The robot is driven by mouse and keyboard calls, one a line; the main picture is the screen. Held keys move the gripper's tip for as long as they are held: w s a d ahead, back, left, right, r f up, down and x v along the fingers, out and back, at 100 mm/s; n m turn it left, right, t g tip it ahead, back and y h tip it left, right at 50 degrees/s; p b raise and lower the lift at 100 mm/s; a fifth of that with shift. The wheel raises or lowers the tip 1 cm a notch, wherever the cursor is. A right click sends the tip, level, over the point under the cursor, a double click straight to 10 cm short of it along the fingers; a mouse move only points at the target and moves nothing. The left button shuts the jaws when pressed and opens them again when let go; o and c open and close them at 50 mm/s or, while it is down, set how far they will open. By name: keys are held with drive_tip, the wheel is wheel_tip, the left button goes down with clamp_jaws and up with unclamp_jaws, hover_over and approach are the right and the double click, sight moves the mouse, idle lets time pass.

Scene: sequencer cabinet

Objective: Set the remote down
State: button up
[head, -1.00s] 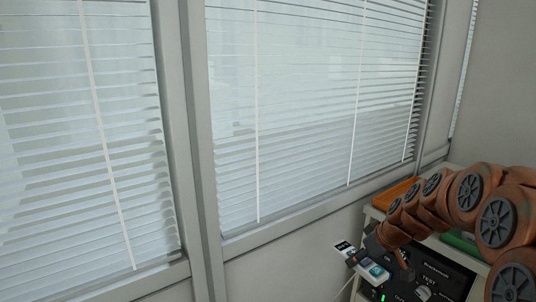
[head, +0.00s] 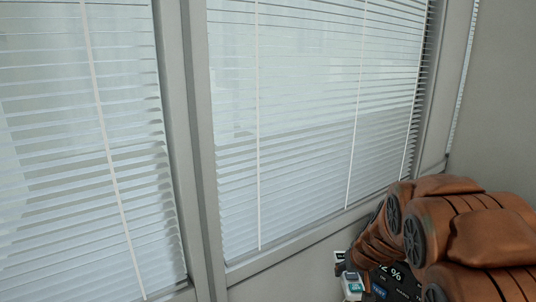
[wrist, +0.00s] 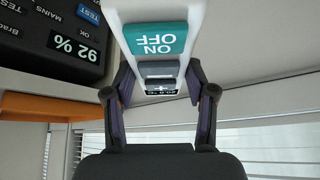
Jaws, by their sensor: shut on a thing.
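The remote (wrist: 158,42) is white, with a teal ON/OFF button, a grey button and a small display showing in the upside-down wrist view. My gripper (wrist: 160,76) is shut on it, with one dark finger on each side. In the head view the remote (head: 352,288) shows low, right of centre, partly hidden by my gripper (head: 347,270). It is held beside a black device. Whether its far end touches anything cannot be seen.
The black device (wrist: 62,35) has a lit "92 %" display and labelled buttons; it also shows in the head view (head: 396,282). An orange item (wrist: 50,107) lies near it. Window blinds (head: 310,120) fill the wall behind. My arm hides most of the surface at right.

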sight(342, 277)
drive_tip(key=s+a+p, duration=0.1)
drive_tip(key=a+p, duration=0.1)
drive_tip(key=shift+s+a+f+p, duration=0.35)
drive_tip(key=shift+s+f+p, duration=0.05)
drive_tip(key=shift+s+a+f, duration=0.25)
drive_tip(key=shift+f, duration=0.1)
